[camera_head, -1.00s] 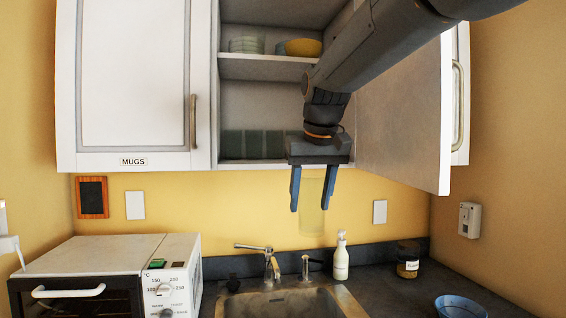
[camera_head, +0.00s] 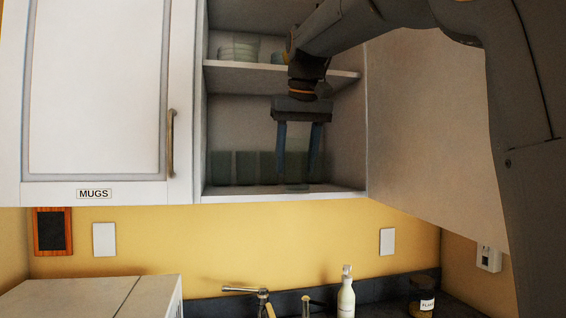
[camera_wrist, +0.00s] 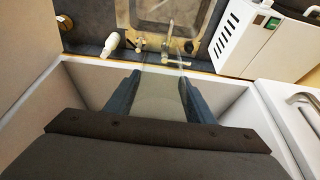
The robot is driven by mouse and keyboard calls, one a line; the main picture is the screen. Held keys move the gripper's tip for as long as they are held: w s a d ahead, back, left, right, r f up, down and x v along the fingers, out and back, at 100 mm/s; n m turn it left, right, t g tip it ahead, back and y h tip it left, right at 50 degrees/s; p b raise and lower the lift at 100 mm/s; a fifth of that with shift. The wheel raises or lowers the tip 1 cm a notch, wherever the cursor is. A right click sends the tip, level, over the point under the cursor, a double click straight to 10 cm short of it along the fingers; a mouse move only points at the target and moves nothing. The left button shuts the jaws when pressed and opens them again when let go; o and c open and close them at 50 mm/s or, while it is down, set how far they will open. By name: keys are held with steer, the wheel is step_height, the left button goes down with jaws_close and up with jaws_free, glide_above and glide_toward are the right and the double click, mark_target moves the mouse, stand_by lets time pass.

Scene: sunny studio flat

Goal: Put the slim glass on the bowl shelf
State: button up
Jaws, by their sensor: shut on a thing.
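My gripper (camera_head: 297,172) is inside the open cabinet, pointing down over the lower shelf (camera_head: 245,194). It is shut on the slim glass, a clear, faintly green tumbler that shows between the fingers in the wrist view (camera_wrist: 160,100). In the head view the glass is very faint, with its base (camera_head: 297,187) close to the lower shelf; I cannot tell whether it touches.
Several greenish glasses (camera_head: 233,168) stand on the lower shelf, left of and behind my gripper. The cabinet door (camera_head: 420,130) is open on the right. A closed cupboard labelled MUGS (camera_head: 94,194) is on the left. Below are the faucet (camera_head: 262,300) and a white bottle (camera_head: 346,297).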

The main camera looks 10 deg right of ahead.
steer(key=w+p, duration=0.5)
steer(key=w, duration=0.7)
steer(key=shift+w+p, duration=0.25)
steer(key=shift+p, duration=0.1)
steer(key=shift+s+f+p, duration=0.1)
steer(key=shift+f+p, duration=0.05)
steer(key=shift+p, duration=0.25)
steer(key=shift+f, duration=0.1)
steer(key=shift+f, duration=0.1)
steer(key=shift+f, duration=0.1)
steer(key=o, duration=1.2)
steer(key=b+v, duration=0.2)
steer(key=v, duration=0.5)
steer(key=shift+r, duration=0.35)
